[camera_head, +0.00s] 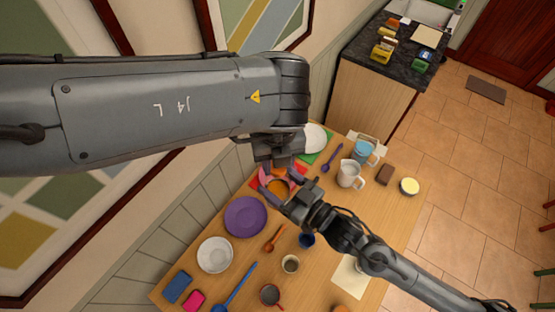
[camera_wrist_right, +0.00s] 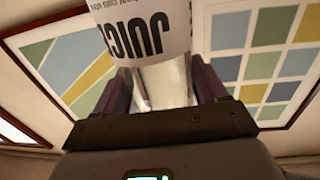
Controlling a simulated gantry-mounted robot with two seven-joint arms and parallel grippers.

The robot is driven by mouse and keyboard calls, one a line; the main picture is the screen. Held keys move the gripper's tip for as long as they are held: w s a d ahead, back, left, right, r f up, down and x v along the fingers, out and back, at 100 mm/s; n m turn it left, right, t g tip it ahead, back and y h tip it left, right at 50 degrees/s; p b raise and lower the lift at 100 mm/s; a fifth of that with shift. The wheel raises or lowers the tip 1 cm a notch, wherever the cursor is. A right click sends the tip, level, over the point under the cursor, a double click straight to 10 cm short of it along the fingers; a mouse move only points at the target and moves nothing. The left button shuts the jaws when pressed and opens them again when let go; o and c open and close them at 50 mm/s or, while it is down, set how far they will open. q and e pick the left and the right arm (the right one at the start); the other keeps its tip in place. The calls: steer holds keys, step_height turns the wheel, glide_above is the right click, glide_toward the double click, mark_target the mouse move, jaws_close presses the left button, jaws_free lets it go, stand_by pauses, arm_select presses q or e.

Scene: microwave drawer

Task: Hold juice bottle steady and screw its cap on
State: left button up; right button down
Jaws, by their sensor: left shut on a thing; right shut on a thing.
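The juice bottle (camera_wrist_right: 140,28), with a white label reading "JUIC" in the right wrist view, has a clear, shiny narrower part between the fingers of my right gripper (camera_wrist_right: 165,90). My right gripper is shut on it; in the head view this gripper (camera_head: 287,192) reaches in from the lower right over the table. My left gripper (camera_head: 277,163) comes down from the upper left, close to the right one. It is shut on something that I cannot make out. An orange round shape shows between the grippers; I cannot tell whether it is part of the bottle. I cannot make out the cap.
The table (camera_head: 325,205) is crowded. A purple plate (camera_head: 245,217), a white bowl (camera_head: 215,255) and an orange spoon (camera_head: 274,238) lie left of the right gripper. A white mug (camera_head: 349,174) and a blue cup (camera_head: 363,152) stand to the right. My left forearm hides much of the wall.

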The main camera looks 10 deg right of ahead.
arm_select(q)
steer(key=m, duration=0.7)
steer(key=o, duration=1.2)
steer(key=shift+o, duration=0.2)
steer(key=shift+r, duration=0.1)
step_height(320, 180, up, 12)
